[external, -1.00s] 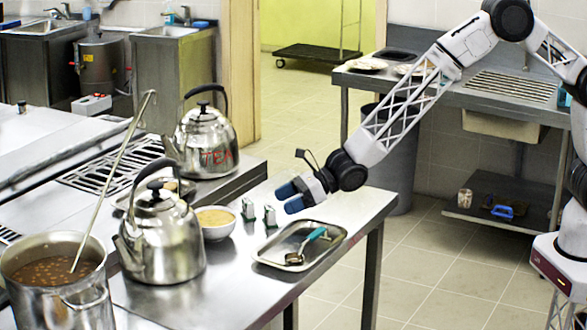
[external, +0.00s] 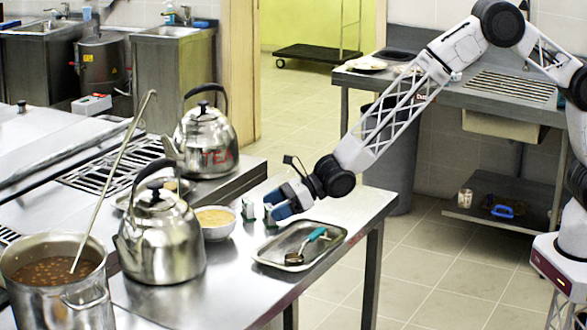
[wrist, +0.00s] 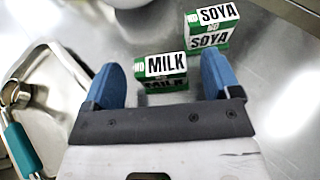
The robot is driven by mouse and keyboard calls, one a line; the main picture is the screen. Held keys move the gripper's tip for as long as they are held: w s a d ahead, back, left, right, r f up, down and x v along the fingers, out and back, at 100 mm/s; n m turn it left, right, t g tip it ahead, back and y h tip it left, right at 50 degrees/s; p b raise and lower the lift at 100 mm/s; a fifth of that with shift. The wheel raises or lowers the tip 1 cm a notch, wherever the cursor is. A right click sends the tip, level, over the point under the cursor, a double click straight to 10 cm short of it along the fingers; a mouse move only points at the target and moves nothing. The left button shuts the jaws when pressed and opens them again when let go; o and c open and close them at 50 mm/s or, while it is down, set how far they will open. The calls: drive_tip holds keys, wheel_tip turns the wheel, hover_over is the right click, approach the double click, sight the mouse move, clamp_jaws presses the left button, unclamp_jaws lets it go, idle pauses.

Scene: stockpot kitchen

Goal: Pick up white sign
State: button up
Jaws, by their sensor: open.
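Two small white signs with black lettering stand in green holders on the steel counter. The MILK sign (wrist: 166,65) lies between and just ahead of my fingertips in the wrist view. The SOYA sign (wrist: 217,14) stands farther off, at the upper right, beyond the right finger. In the external view the nearer sign (external: 268,215) is partly covered by my gripper (external: 276,204), and the other sign (external: 248,209) stands to its left. My gripper (wrist: 160,76) is open, with blue fingers either side of the MILK sign. I cannot tell whether they touch it.
A steel tray (external: 335,252) with a teal-handled ladle (external: 316,234) sits in front and right of the signs. A bowl (external: 215,222) and two kettles (external: 165,250) (external: 207,155) stand to the left. The counter (external: 352,206) is bare at the right.

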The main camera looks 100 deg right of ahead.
sight(269, 207)
drive_tip(key=shift+x, duration=0.85)
drive_tip(key=shift+c, duration=0.3)
drive_tip(key=c, duration=0.9)
drive_tip(key=shift+r, duration=0.15)
drive_tip(key=shift+c, duration=0.2)
drive_tip(key=shift+r, duration=0.75)
wheel_tip(269, 207, up, 2)
drive_tip(key=shift+r, duration=0.1)
drive_tip(key=s, duration=0.5)
drive_tip(key=s+a, duration=0.1)
drive_tip(key=s, duration=0.4)
drive_tip(key=s+a+r, duration=0.1)
drive_tip(key=s, duration=0.4)
drive_tip(key=shift+s+a+r, duration=0.1)
drive_tip(key=shift+s+a, duration=0.05)
drive_tip(key=shift+s, duration=0.25)
drive_tip(key=shift+r, duration=0.1)
